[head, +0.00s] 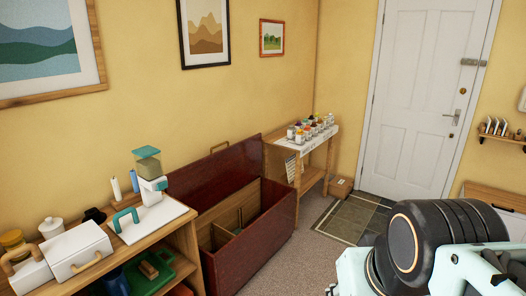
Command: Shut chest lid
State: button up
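The chest (252,243) is a dark red-brown wooden box on the floor against the yellow wall. Part of my arm, pale mint with a black joint, fills the lower right, apart from the chest. My gripper is not in view.
A wooden shelf unit (185,238) with a blender (150,172) and white boxes stands left of the chest. A small table (318,146) with several bottles stands to its right. Carpet (285,262) in front is clear. A white door (428,95) and mat (352,221) lie beyond.

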aim_at(199, 184)
jog(key=i, duration=2.4)
